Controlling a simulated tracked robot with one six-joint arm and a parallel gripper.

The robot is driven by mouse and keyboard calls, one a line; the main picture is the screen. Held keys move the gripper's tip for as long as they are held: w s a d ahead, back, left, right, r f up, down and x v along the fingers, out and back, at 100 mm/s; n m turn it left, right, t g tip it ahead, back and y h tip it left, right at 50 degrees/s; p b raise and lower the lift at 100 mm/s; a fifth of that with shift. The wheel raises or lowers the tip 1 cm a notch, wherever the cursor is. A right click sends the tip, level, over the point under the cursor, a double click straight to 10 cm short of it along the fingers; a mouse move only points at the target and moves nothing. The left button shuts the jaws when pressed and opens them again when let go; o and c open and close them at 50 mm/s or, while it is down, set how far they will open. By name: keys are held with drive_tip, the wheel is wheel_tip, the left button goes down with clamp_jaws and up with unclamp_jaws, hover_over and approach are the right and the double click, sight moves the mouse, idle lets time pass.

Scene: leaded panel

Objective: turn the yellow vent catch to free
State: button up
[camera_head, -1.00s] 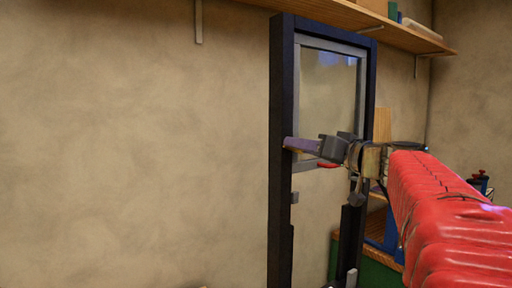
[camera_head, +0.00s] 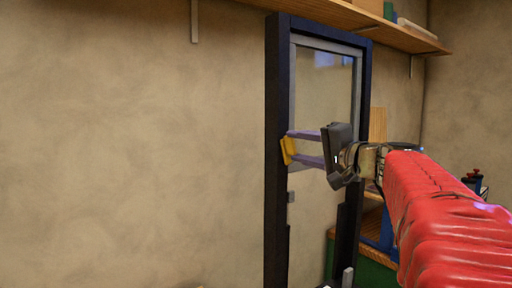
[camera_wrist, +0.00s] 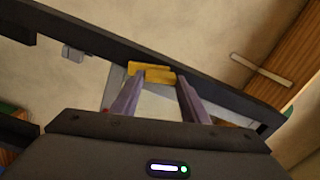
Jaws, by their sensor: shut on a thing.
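The yellow vent catch (camera_head: 287,151) is on the left upright of the dark-framed leaded panel (camera_head: 278,215), about halfway up. In the head view it stands nearly upright, slightly tilted. My gripper (camera_head: 292,146) reaches it from the right, its two purple fingers one above the other. In the wrist view the catch (camera_wrist: 151,73) lies between the fingertips of my gripper (camera_wrist: 160,82), which is shut on it. The fingertips partly cover the catch, and its pivot cannot be made out.
A wooden shelf (camera_head: 345,17) runs along the wall above the panel, with a bracket (camera_head: 194,22) at left. A small grey fitting (camera_head: 291,197) sits on the frame below the catch. Bare wall (camera_head: 130,150) leaves free room at left. A green and wooden bench stands behind at lower right.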

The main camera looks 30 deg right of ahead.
drive_tip(key=shift+d+f+m, duration=0.1)
drive_tip(key=shift+m, duration=0.7)
drive_tip(key=shift+d+f+m, duration=0.1)
drive_tip(key=shift+m, duration=0.7)
drive_tip(key=o, duration=1.1)
drive_tip(key=shift+c, duration=0.2)
drive_tip(key=shift+a, duration=0.1)
drive_tip(key=s+d, duration=0.2)
drive_tip(key=s, duration=1.1)
drive_tip(key=shift+s, duration=0.35)
